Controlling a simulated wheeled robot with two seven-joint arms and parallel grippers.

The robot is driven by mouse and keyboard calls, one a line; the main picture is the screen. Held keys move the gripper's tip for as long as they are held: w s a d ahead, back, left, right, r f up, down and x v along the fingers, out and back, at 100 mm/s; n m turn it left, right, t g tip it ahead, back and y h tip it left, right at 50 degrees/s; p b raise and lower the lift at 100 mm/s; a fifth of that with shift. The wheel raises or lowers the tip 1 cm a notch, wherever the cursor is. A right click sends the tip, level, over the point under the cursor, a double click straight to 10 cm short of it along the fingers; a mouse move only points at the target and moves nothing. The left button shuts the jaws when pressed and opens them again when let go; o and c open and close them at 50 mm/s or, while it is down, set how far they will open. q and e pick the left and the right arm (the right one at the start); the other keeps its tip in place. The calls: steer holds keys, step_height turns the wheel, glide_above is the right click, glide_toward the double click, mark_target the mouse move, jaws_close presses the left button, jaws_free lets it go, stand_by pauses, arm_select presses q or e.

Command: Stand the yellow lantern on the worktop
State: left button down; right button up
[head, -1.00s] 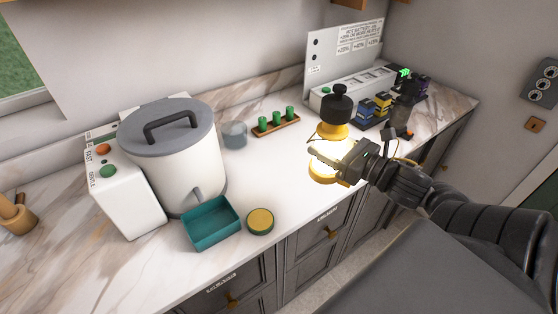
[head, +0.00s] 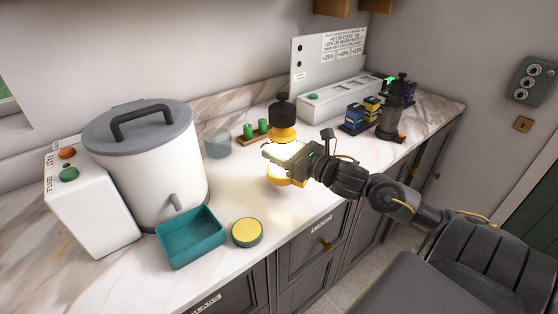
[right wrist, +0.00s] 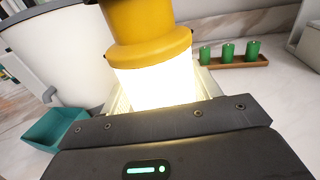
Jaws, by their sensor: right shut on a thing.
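The yellow lantern (head: 284,134) has a black cap and a bright glowing middle. It is upright in the head view, over the front part of the white marbled worktop (head: 245,190). My right gripper (head: 284,157) is shut around its glowing middle, reaching in from the right. The lantern's yellow upper collar (right wrist: 148,30) and lit glass also show close up in the right wrist view, slightly tilted in that picture. Whether its base touches the worktop I cannot tell. My left gripper is not in view.
A white urn (head: 150,165) and teal tray (head: 190,240) stand left, with a round yellow-topped tin (head: 247,232) nearby. Green candles on a wooden holder (right wrist: 236,62) are behind the lantern. A dark lantern (head: 393,112) and battery packs (head: 355,118) stand right.

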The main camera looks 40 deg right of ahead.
steer(key=shift+w+f, duration=0.2)
steer(key=shift+w, duration=0.05)
steer(key=shift+w+f+p, duration=0.2)
steer(key=shift+f+p, duration=0.3)
steer(key=shift+f, duration=0.65)
steer(key=shift+a+f, duration=0.1)
steer(key=shift+f, duration=0.45)
steer(key=o, duration=0.9)
steer(key=shift+f, duration=0.25)
steer(key=o, duration=0.5)
steer(key=shift+s+r, duration=0.1)
steer(key=shift+r, duration=0.1)
